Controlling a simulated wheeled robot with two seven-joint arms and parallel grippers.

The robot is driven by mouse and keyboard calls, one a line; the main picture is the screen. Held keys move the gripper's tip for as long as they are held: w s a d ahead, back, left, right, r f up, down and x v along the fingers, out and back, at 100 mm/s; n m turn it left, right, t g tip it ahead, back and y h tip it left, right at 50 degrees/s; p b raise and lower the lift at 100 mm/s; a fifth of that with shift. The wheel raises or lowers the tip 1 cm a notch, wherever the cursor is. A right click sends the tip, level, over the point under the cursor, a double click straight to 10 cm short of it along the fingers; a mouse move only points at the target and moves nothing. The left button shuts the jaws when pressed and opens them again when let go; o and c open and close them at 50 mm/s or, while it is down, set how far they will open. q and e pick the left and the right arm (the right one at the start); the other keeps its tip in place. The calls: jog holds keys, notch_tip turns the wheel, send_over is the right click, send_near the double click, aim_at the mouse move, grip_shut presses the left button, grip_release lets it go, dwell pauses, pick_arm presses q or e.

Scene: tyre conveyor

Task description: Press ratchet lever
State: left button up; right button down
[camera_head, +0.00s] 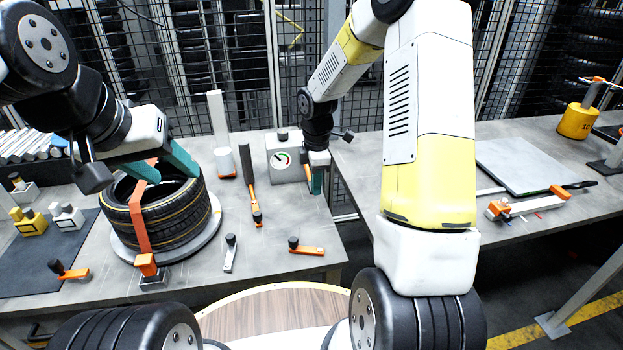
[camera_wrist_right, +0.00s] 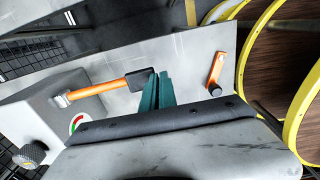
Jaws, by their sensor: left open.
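An orange ratchet (camera_head: 146,264) stands at the front edge of a black tyre (camera_head: 160,221), at the lower end of an orange strap (camera_head: 136,215) that runs over the tyre. Its lever cannot be made out apart from its body. My left gripper (camera_head: 161,166) is open above the tyre, its teal fingers on either side of the strap's upper end; contact cannot be told. My right gripper (camera_head: 316,184) is beside the gauge box, far right of the ratchet. In the right wrist view its teal fingers (camera_wrist_right: 157,92) are together with nothing seen between them.
The tyre lies on a round grey plate (camera_head: 211,226). A second table (camera_head: 590,150) is at right.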

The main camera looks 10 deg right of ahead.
jog(key=s+r, duration=0.3)
jog(key=r, duration=0.4)
jog(key=shift+s+r, duration=0.3)
jog(key=shift+r, duration=0.05)
jog(key=shift+w+a, duration=0.1)
jog(key=w+r, duration=0.6)
jog(key=r, duration=0.2)
jog(key=shift+w+r, duration=0.15)
jog(key=shift+r, duration=0.1)
jog(key=shift+f, duration=0.15)
notch_tip(320, 180, down, 14)
jog(key=shift+r, duration=0.1)
dwell(0.4)
